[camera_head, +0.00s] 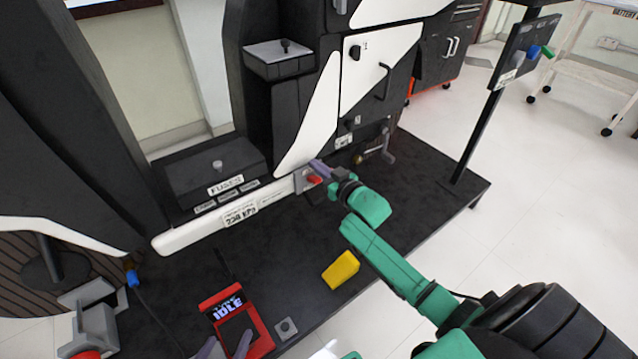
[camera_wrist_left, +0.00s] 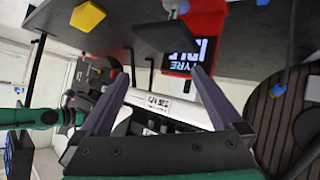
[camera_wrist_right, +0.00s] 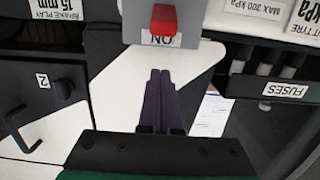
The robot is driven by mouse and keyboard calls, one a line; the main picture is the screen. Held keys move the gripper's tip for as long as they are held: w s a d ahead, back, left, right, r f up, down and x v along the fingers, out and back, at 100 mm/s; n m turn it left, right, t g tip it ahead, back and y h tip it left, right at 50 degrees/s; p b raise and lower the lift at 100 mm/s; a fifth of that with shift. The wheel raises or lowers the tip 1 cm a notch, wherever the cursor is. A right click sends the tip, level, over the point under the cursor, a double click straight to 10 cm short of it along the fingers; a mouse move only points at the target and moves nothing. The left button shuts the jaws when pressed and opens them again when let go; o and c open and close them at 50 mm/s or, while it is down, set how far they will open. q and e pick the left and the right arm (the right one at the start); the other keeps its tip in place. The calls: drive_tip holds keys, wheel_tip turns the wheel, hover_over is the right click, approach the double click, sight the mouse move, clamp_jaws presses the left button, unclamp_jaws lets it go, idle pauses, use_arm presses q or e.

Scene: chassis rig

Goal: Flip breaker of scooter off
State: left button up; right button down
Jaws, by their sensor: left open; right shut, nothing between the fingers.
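The scooter's breaker is a red switch (camera_head: 314,180) on a grey box low on the chassis side. In the right wrist view the red switch (camera_wrist_right: 163,20) is near the top edge, with an upside-down "ON" label (camera_wrist_right: 161,39) just below it in the picture. My right gripper (camera_head: 317,166) is shut and empty close to the breaker; in its wrist view the fingertips (camera_wrist_right: 160,72) point toward the box with a visible gap in the picture. My left gripper (camera_head: 230,345) is open and empty over the front platform, near the red tyre device (camera_head: 263,335).
A yellow block (camera_head: 341,270) and a small grey square piece (camera_head: 286,328) lie on the dark platform. A fuse box (camera_head: 213,170) stands left of the breaker. A crank-like handle (camera_head: 384,150) is to its right. A post with a panel (camera_head: 480,115) rises at the right.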

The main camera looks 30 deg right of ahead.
sight(314, 179)
use_arm(q)
drive_tip(key=shift+s+d+f+t+h+b, duration=0.15)
drive_tip(key=shift+d+f+t+h+b, duration=0.15)
drive_tip(key=shift+d+f+t+b, duration=0.35)
use_arm(e)
wheel_tip(314, 179, down, 3)
drive_tip(key=shift+s+r, duration=0.1)
use_arm(q)
drive_tip(key=shift+a+f, duration=0.1)
drive_tip(key=shift+f, duration=0.05)
use_arm(e)
drive_tip(key=shift+s+f, duration=0.35)
drive_tip(key=shift+f, duration=0.1)
use_arm(q)
drive_tip(key=shift+f+b, duration=0.2)
drive_tip(key=shift+b, duration=0.2)
use_arm(e)
drive_tip(key=shift+f, duration=0.15)
